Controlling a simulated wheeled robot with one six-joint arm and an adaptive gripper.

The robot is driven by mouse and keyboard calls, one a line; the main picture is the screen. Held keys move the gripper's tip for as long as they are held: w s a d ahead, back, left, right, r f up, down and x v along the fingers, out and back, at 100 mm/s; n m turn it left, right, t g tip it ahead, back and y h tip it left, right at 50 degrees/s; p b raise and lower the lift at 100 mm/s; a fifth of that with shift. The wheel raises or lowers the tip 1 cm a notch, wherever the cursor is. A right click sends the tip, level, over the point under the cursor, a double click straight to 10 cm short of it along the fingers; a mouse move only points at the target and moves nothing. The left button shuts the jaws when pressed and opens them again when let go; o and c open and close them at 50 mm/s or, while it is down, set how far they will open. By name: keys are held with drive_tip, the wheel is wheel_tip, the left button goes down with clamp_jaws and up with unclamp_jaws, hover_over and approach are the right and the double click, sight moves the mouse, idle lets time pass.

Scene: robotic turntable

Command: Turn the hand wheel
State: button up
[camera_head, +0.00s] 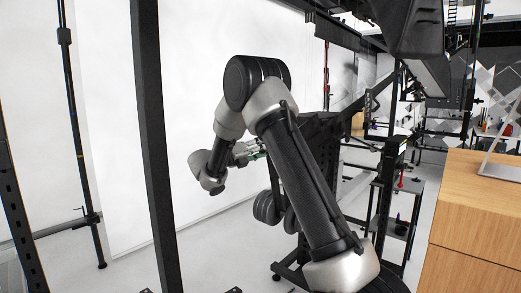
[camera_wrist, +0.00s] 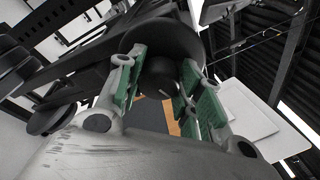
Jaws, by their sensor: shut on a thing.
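In the wrist view, a dark round part, which looks like the hand wheel (camera_wrist: 188,38), fills the space at the far end of my gripper (camera_wrist: 160,85). A rounded dark hub sits between the fingers, and the green-padded fingers stand on both sides of it. My gripper is shut on this part. In the head view, my gripper (camera_head: 252,153) reaches in from the left to the black frame (camera_head: 318,150). There the hand wheel is hidden behind my arm, and the contact cannot be seen.
Black discs (camera_head: 266,207) hang on the frame below my gripper; they also show at the left of the wrist view (camera_wrist: 50,119). A dark post (camera_head: 158,150) stands left of my arm. A wooden cabinet (camera_head: 475,220) stands at right.

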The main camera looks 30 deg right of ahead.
drive_tip(key=o, duration=1)
drive_tip(key=shift+o, duration=0.2)
drive_tip(key=shift+a, duration=0.1)
drive_tip(key=s+a+f, duration=0.1)
drive_tip(key=a, duration=1)
drive_tip(key=shift+s+a, duration=0.35)
drive_tip(key=shift+s, duration=0.05)
